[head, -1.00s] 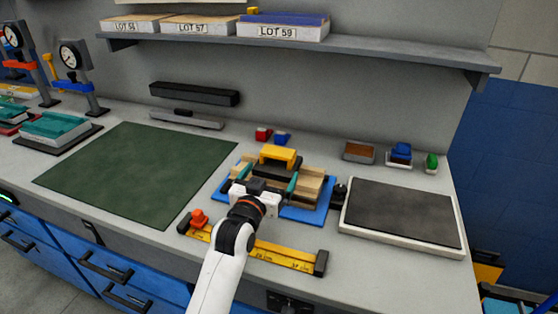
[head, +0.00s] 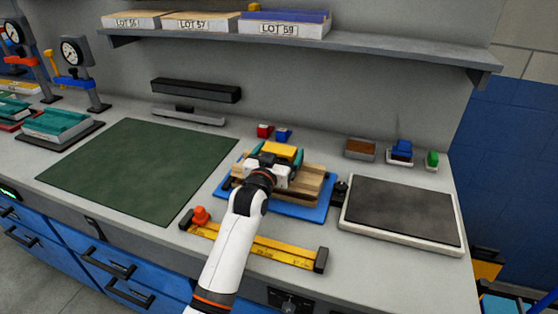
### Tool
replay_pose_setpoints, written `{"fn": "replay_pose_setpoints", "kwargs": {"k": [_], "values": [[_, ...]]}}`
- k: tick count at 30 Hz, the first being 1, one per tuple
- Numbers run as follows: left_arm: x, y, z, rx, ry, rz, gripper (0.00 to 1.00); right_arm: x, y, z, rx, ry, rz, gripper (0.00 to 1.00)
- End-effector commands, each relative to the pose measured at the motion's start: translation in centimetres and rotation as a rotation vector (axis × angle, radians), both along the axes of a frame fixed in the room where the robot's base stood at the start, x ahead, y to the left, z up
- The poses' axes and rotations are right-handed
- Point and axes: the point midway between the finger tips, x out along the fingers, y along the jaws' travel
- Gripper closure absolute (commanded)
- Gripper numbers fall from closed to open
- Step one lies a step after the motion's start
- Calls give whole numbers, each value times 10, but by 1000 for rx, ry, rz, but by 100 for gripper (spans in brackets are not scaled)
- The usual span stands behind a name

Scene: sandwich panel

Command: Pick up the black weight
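My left gripper (head: 276,158) reaches in over the layered panel stack (head: 312,185). Its teal fingers are spread apart, one on each side of a yellow block (head: 281,151) on the stack. I cannot tell whether they touch it. The gripper's white body hides the near part of the stack and whatever is below the yellow block. A small black object (head: 340,191) stands at the right edge of the blue base plate (head: 300,212). I cannot tell for sure which thing is the black weight. My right gripper is not in view.
A yellow ruler fixture (head: 280,249) with an orange knob (head: 200,215) lies in front. A dark-topped white plate (head: 402,213) is at right, a green mat (head: 135,170) at left. Small trays (head: 360,149) and blocks (head: 264,131) stand behind. A shelf (head: 330,47) overhangs the back.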

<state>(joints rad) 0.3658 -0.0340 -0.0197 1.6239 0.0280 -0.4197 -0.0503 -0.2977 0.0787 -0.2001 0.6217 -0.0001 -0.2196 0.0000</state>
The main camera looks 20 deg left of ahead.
Motion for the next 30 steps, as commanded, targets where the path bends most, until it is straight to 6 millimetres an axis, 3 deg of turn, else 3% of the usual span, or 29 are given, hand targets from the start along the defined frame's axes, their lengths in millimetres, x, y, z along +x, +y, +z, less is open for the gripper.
{"fn": "replay_pose_setpoints", "kwargs": {"k": [2, 15, 25, 30], "values": [[0, 0, 0, 0, 0, 0, 21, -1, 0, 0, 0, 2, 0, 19], [0, 0, 0, 0, 1, 0, 93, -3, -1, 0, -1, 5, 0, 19], [0, 0, 13, -1, -15, 0, 93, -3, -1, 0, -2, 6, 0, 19], [0, 0, 38, -1, -20, 0, 93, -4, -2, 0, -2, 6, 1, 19]]}}
